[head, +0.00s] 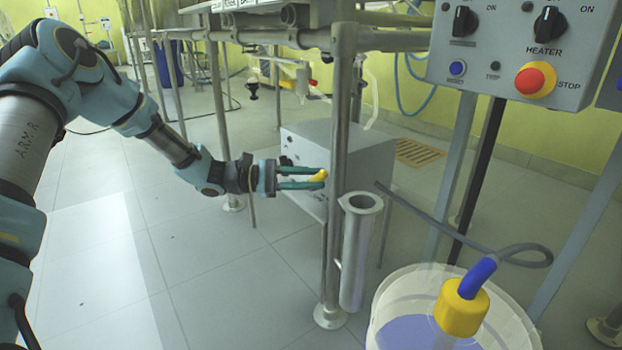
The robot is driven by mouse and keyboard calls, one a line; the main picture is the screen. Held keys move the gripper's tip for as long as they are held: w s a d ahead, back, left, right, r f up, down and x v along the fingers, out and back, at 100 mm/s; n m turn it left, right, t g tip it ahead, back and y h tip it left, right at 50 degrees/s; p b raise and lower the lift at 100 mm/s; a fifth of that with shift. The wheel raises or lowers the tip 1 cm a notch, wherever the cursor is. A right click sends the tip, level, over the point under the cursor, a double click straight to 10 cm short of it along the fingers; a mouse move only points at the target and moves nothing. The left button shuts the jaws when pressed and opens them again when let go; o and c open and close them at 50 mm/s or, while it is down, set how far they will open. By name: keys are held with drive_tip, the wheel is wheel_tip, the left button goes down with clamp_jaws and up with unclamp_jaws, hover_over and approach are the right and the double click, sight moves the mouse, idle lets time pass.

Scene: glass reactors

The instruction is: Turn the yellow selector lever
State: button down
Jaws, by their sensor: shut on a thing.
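The yellow selector lever (319,175) shows as a small yellow piece at the tips of my gripper (311,178). My gripper reaches in from the left, with its dark green fingers shut on the lever. The lever is in front of a grey box (363,153) that stands behind the steel post (341,110). The fingers hide part of the lever, so its exact angle and its mount cannot be told.
The steel post stands just right of my fingertips, with a metal tube holder (355,255) beside it. A bucket (390,303) with a yellow-collared blue hose (477,278) is at the lower right. A control panel (505,85) hangs at the upper right. The floor at left is clear.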

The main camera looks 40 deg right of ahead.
drive_tip(key=shift+w+p, duration=0.1)
drive_tip(key=shift+p, duration=0.3)
drive_tip(key=shift+w+r+n+h+p, duration=0.15)
drive_tip(key=shift+w+n+h+p, duration=0.45)
drive_tip(key=shift+n+h+p, duration=0.65)
drive_tip(key=shift+w+r+n+h+p, duration=0.15)
drive_tip(key=shift+w+n+h+p, duration=0.45)
drive_tip(key=shift+n+p, duration=1.1)
drive_tip(key=shift+w+r+n+h+p, duration=0.15)
drive_tip(key=shift+w+n+h+p, duration=0.45)
drive_tip(key=shift+n+h+p, duration=0.8)
drive_tip(key=shift+n+y, duration=0.35)
drive_tip(key=shift+n, duration=0.1)
drive_tip(key=c, duration=0.7)
unclamp_jaws()
drive_tip(key=shift+w, duration=0.1)
drive_tip(key=p+v, duration=0.1)
drive_tip(key=v, duration=0.9)
drive_tip(key=shift+w+a+f+p, duration=0.2)
drive_tip(key=shift+a+p, duration=0.05)
drive_tip(key=shift+p, duration=0.15)
